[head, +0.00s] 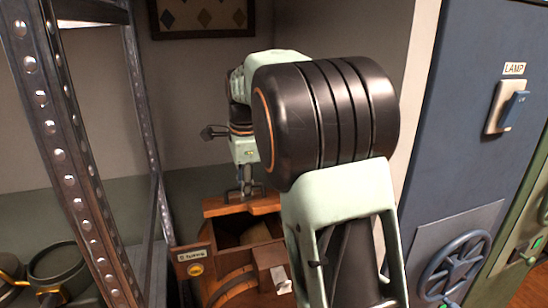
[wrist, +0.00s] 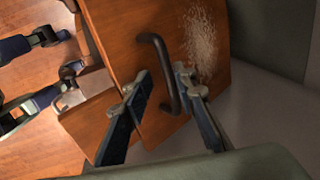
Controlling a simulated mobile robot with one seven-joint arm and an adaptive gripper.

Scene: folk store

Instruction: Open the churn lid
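The wooden churn (head: 237,285) stands low in the middle of the head view, partly hidden behind my arm. Its front has a small label and a yellow round spot. The wooden lid (head: 222,208) shows as a board at the top rear, with a dark opening in front of and below it. In the wrist view the lid (wrist: 125,35) carries a dark curved handle (wrist: 163,62). My gripper (wrist: 162,76) has its fingers apart, one on each side of the handle. A strip of wood shows between the left finger and the handle. In the head view my gripper (head: 246,190) is small, over the lid.
A metal shelf rack (head: 75,150) stands at the left, with a dark pot (head: 58,268) beside its post. A blue cabinet (head: 455,110) with a lamp switch (head: 512,108) and a handwheel (head: 455,265) stands at the right. A wall is behind the churn.

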